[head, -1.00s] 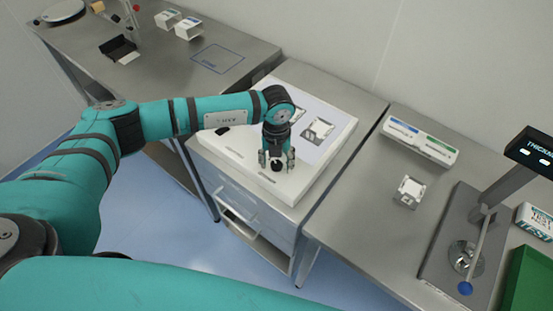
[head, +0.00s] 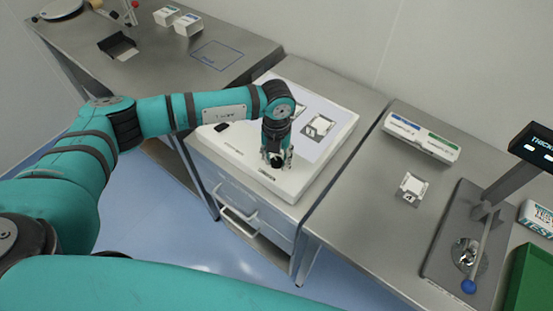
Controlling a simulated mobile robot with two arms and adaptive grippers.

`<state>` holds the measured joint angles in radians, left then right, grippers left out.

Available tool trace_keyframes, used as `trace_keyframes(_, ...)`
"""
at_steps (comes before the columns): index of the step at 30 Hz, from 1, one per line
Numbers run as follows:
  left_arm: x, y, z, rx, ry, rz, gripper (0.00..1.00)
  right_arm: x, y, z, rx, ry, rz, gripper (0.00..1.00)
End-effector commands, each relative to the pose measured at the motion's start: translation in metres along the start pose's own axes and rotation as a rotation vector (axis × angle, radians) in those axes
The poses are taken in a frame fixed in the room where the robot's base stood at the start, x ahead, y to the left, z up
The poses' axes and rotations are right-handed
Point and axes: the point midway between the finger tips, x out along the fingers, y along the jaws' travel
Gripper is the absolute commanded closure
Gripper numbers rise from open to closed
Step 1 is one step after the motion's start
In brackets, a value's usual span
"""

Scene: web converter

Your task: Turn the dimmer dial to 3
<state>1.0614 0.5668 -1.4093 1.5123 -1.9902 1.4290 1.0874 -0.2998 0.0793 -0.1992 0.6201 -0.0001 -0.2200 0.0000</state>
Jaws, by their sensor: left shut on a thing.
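The dimmer dial (head: 277,163) is a small black knob near the front edge of the white light box (head: 318,172). My left gripper (head: 277,160) points down over it from above, with its fingers on both sides of the knob, shut on it. The gripper covers much of the dial, and I cannot read its marks or setting. My right gripper is not in view.
The box has a pale lit panel with a small square sample (head: 319,127) on it. Another sample (head: 411,188) lies on the right bench, near a white sorting box (head: 420,138) and a thickness gauge (head: 468,245). A drawer cabinet (head: 240,195) stands below.

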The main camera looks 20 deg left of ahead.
Motion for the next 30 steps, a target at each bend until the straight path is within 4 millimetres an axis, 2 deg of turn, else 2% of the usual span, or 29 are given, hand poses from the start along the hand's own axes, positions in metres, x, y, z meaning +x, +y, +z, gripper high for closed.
trace_keyframes(1,0.004,0.0,0.001,0.03,-0.002,-0.001,1.0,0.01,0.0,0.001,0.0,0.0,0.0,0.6)
trace_keyframes(30,0.005,-0.001,0.002,0.929,-0.007,0.001,1.0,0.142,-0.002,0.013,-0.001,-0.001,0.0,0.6)
